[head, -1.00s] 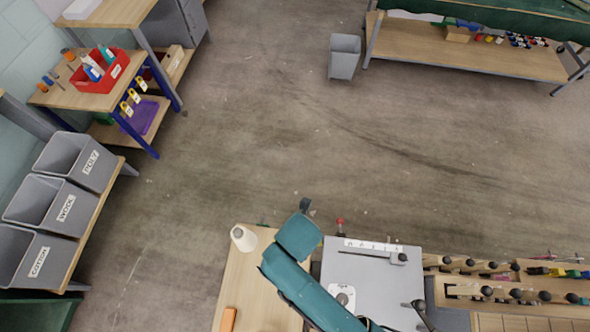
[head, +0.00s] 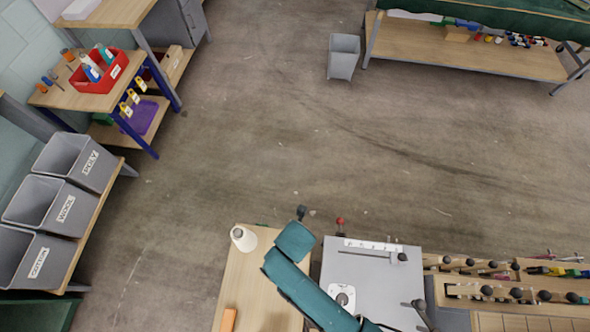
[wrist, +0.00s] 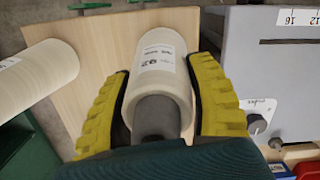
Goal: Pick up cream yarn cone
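My gripper (wrist: 163,85) has its two yellow-padded fingers on either side of a pale cream yarn cone (wrist: 166,50) with a white label reading 92. The cone's dark grey core end faces the wrist camera. The fingers look open, with the cone between them and little gap at its sides; contact is not clear.
The wooden bench top (head: 243,285) carries an orange object (head: 229,319). A grey machine (head: 365,275) with a numbered scale stands close to the right of my gripper. Grey labelled bins (head: 45,200) stand at the left.

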